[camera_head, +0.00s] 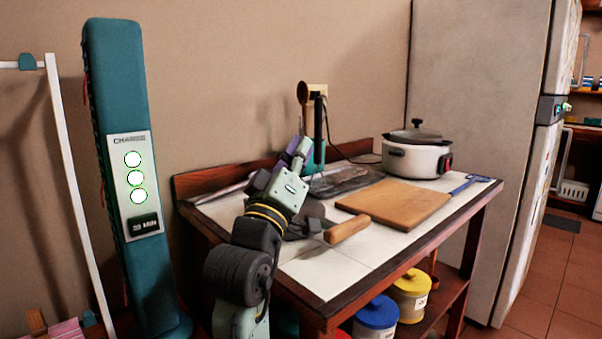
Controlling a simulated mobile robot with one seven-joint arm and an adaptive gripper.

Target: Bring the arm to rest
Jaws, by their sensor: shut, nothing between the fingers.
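My arm rises from the bottom of the head view, with a dark grey joint, yellow bands and a pale green wrist section. The arm hides part of the table's left side.
A wooden cutting board (394,203) and a white cooker (416,152) with a dark lid sit on the table. A tall teal charging post (128,180) stands left. Blue (376,314) and yellow (411,294) lidded containers are below. A fridge (476,130) stands right.

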